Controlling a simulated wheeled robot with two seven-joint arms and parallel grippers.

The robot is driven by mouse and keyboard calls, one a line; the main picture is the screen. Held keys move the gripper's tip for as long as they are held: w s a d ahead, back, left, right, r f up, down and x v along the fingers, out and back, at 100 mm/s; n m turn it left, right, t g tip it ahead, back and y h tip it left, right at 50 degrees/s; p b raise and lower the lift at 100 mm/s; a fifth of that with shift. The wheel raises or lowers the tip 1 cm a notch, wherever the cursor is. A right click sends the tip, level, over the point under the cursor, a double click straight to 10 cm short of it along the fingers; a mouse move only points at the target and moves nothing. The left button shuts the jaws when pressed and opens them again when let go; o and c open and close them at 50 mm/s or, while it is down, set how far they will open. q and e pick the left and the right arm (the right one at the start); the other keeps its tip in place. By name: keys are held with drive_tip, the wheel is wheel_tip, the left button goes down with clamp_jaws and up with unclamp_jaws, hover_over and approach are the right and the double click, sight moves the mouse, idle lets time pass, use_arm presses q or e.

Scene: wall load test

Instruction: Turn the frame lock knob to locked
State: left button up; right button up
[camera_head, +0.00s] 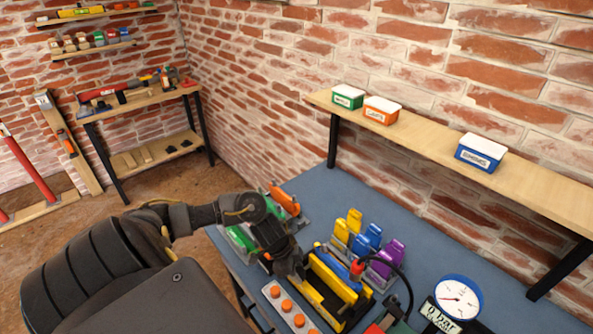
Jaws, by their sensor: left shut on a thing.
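The yellow and black load frame (327,276) stands on the blue-grey bench top, right of my left gripper. My left gripper (291,268) points down at the left end of this frame and touches or nearly touches it. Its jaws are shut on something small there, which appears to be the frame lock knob. The knob is hidden behind the gripper, so its position, locked or not, cannot be told. My right gripper is out of view.
A white strip with orange buttons (289,307) lies in front of the frame. Yellow, blue and purple clamp-like pieces (369,240) stand behind it. A pressure gauge (458,298) and a black hose are at the right. A wooden shelf (440,150) with small boxes runs above the bench.

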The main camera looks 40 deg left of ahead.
use_arm(q)
drive_tip(key=shift+m, duration=0.3)
drive_tip(key=shift+w+m+g+h, duration=0.15)
drive_tip(key=shift+m+g+h, duration=0.15)
drive_tip(key=shift+m, duration=0.7)
drive_tip(key=shift+a+m+g, duration=0.1)
drive_tip(key=shift+m+g, duration=0.3)
drive_tip(key=shift+m, duration=0.5)
drive_tip(key=m+g+b, duration=0.1)
drive_tip(key=m, duration=0.2)
drive_tip(key=shift+w+m+h+b, duration=0.15)
drive_tip(key=shift+m+h+b, duration=0.15)
drive_tip(key=m+g, duration=0.1)
drive_tip(key=m, duration=0.1)
drive_tip(key=shift+m+b, duration=0.3)
drive_tip(key=m, duration=0.1)
drive_tip(key=m+g, duration=0.1)
drive_tip(key=m, duration=0.1)
drive_tip(key=shift+w+r+m+g+y, duration=0.15)
drive_tip(key=shift+m+g+y, duration=0.15)
drive_tip(key=shift+y, duration=0.1)
drive_tip(key=shift+m+g+y+p, duration=0.4)
drive_tip(key=shift+m+g+p, duration=0.15)
drive_tip(key=shift+m, duration=1.25)
drive_tip(key=shift+d, duration=0.2)
